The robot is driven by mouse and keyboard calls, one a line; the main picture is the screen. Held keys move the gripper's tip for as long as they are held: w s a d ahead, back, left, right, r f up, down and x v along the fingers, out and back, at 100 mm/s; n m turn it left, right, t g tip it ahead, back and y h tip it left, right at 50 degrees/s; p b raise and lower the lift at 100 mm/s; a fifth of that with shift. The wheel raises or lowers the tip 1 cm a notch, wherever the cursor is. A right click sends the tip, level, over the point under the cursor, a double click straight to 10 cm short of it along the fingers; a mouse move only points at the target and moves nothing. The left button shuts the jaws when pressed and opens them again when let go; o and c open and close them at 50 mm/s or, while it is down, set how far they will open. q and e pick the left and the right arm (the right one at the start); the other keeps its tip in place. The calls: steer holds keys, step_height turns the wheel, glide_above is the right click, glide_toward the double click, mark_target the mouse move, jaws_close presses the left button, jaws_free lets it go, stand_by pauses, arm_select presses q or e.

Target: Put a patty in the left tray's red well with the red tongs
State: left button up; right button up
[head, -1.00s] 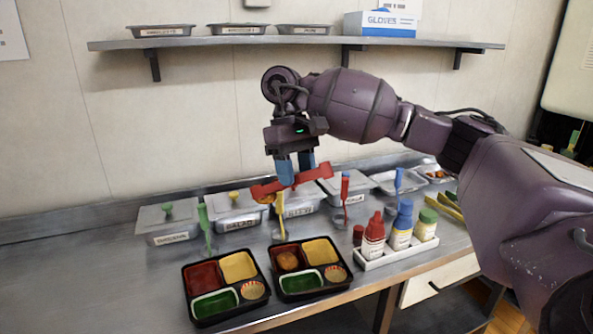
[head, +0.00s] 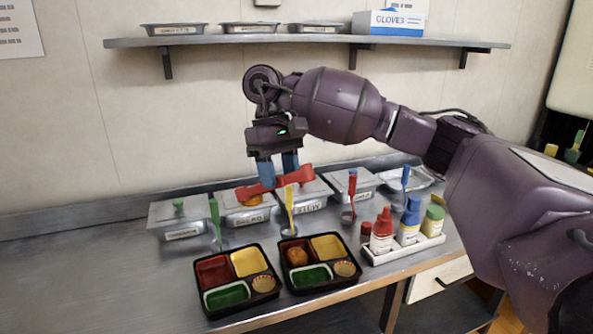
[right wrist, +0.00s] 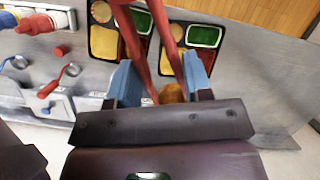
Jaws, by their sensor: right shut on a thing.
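My right gripper (head: 278,172) is shut on the red tongs (head: 290,181) above the containers behind the trays. The tongs also show in the right wrist view (right wrist: 131,38). An orange-brown patty (head: 250,199) is at the tongs' left end; it partly shows between the blue fingers in the right wrist view (right wrist: 172,93). The left tray (head: 199,300) is black, and its red well (head: 213,270) at back left looks empty. The patty is behind and above this tray, apart from it. The right tray (head: 290,283) has a brown patty (head: 297,256) in its red well. My left gripper is out of view.
Lidded containers (head: 181,219) line the wall. A white bottle caddy (head: 405,252) is right of the trays. The counter left of the left tray is clear (head: 120,285).

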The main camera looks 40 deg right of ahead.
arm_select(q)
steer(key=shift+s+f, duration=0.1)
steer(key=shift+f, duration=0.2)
arm_select(e)
steer(key=shift+w+a, duration=0.2)
steer(key=shift+a, duration=0.65)
steer(key=shift+w+a, duration=0.2)
steer(key=shift+a, duration=0.6)
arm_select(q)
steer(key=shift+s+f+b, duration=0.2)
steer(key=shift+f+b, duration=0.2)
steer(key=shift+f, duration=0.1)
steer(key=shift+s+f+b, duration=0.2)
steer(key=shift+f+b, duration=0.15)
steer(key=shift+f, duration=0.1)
arm_select(e)
steer(key=w+a, duration=0.1)
steer(key=a, duration=0.6)
steer(key=shift+w+a, duration=0.15)
steer(key=shift+w, duration=0.25)
